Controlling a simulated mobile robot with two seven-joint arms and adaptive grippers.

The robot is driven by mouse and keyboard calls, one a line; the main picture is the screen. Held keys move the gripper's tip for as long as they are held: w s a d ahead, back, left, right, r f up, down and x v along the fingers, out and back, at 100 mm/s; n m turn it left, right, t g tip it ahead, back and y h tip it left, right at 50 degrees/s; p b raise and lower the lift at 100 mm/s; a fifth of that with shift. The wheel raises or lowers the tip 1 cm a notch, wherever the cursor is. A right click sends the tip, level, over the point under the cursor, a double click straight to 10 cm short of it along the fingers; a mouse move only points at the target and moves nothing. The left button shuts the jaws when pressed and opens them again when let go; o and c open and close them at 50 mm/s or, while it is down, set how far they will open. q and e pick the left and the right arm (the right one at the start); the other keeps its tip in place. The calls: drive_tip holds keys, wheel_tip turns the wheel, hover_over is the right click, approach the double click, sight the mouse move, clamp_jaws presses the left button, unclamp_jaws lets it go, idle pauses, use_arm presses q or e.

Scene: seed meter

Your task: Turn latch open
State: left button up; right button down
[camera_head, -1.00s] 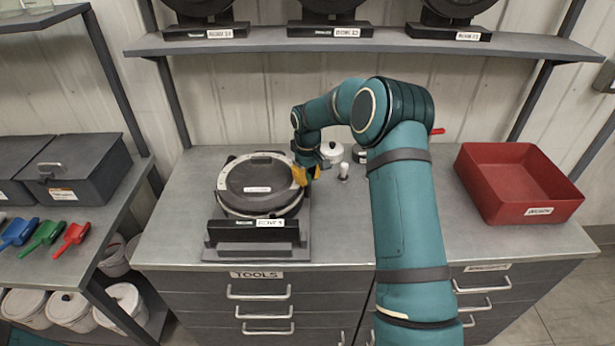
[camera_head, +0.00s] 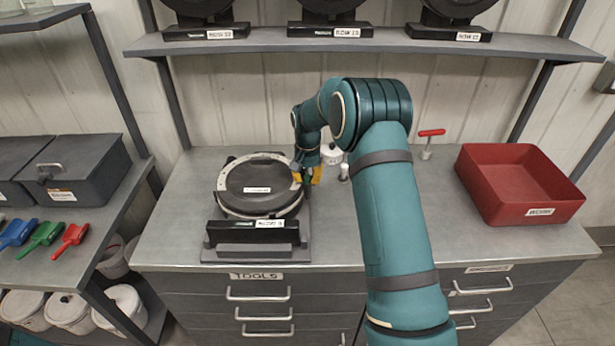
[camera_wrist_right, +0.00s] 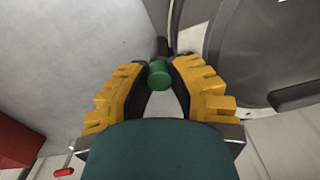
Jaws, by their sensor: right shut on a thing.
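The seed meter (camera_head: 229,192) is a round dark housing with a pale rim, sitting in a dark stand on the bench. The latch shows in the right wrist view as a dark stem with a green knob (camera_wrist_right: 160,74). My right gripper (camera_head: 308,178) is at the right side of the meter. In the right wrist view its yellow-padded fingers (camera_wrist_right: 159,82) are shut on the latch at the green knob. The latch's pivot is not clear, and in the head view the gripper hides most of the latch. My left gripper is not in view.
A red bin (camera_head: 520,187) stands at the right of the bench (camera_head: 400,215). A red-handled tool (camera_head: 430,140) and a white lidded pot (camera_head: 331,154) stand toward the back. A shelf (camera_head: 360,43) with dark meters overhangs the back. The front right of the bench is clear.

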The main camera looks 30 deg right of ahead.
sight(308, 177)
drive_tip(key=m+p, duration=0.1)
drive_tip(key=m, duration=0.5)
drive_tip(key=shift+m, duration=0.3)
idle(0.4)
drive_tip(key=c, duration=0.8)
unclamp_jaws()
wheel_tip(308, 177, up, 12)
drive_tip(key=shift+s+f, duration=0.1)
